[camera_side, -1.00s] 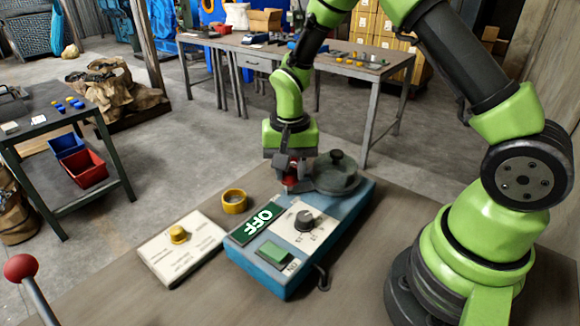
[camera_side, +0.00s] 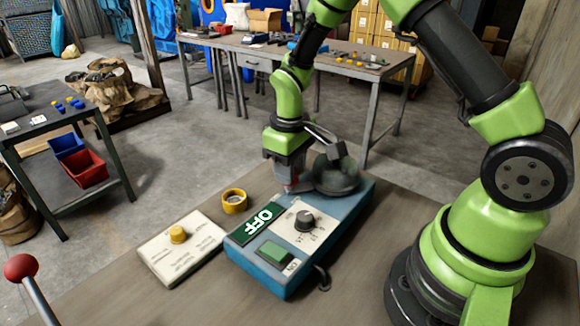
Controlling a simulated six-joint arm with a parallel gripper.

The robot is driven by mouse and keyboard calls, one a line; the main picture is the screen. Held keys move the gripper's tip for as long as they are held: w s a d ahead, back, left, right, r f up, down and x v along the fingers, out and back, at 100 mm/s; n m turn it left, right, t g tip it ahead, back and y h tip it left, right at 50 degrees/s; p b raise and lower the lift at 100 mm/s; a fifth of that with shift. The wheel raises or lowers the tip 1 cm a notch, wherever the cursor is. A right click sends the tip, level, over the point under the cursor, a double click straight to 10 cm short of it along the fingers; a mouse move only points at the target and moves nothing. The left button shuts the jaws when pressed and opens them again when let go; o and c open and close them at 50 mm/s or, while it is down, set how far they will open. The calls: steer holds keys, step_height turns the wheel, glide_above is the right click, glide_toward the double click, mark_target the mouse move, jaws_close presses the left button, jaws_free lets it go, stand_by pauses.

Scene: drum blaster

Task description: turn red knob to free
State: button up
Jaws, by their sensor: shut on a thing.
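My gripper (camera_side: 291,186) points down at the far left end of the blue box (camera_side: 262,262). It is shut on the red knob (camera_side: 291,182), of which only a small red patch shows between and below the fingers. The knob's pointer and any marking beside it are hidden. The box also has a dark round lidded drum (camera_side: 338,181) to the right of my gripper, a black dial (camera_side: 305,221), a green OFF plate (camera_side: 257,222) and a green button (camera_side: 274,252).
A white panel with a yellow knob (camera_side: 178,235) and a yellow ring (camera_side: 234,201) lie left of the box. A red-balled lever (camera_side: 20,267) stands at front left. The bench front is clear.

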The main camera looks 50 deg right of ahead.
steer(key=shift+n, duration=1.6)
steer(key=o, duration=0.9)
steer(key=shift+o, duration=0.2)
steer(key=shift+r, duration=0.1)
step_height(320, 180, up, 9)
steer(key=shift+r, duration=0.45)
